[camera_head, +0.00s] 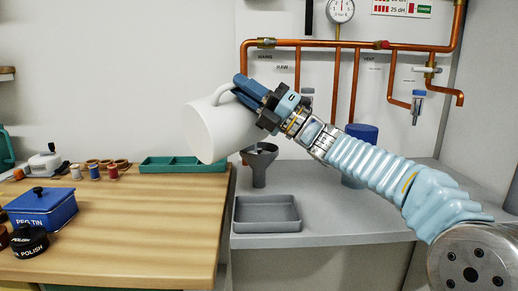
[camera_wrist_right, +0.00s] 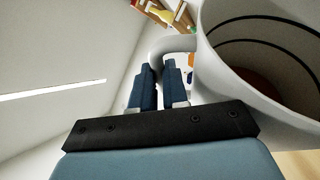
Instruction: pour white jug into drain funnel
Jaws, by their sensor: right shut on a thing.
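The white jug (camera_head: 217,132) is held in the air, tilted, at the right end of the wooden table, left of and above the drain funnel. My right gripper (camera_head: 243,90) is shut on the jug's handle; the handle also shows between the fingers in the wrist view (camera_wrist_right: 176,43). That view looks into the jug (camera_wrist_right: 235,70), with dark rings inside and a brownish patch deep within, not clear. The dark grey drain funnel (camera_head: 259,166) stands upright on the grey counter, its top partly hidden behind the jug and gripper. My left gripper is not in view.
A shallow grey tray (camera_head: 267,226) lies in front of the funnel. A blue cylinder (camera_head: 361,133) stands behind my right arm. Copper pipes (camera_head: 318,43) run along the wall. A green tray (camera_head: 182,168), spools and a blue tin (camera_head: 42,209) are on the wooden table, whose middle is clear.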

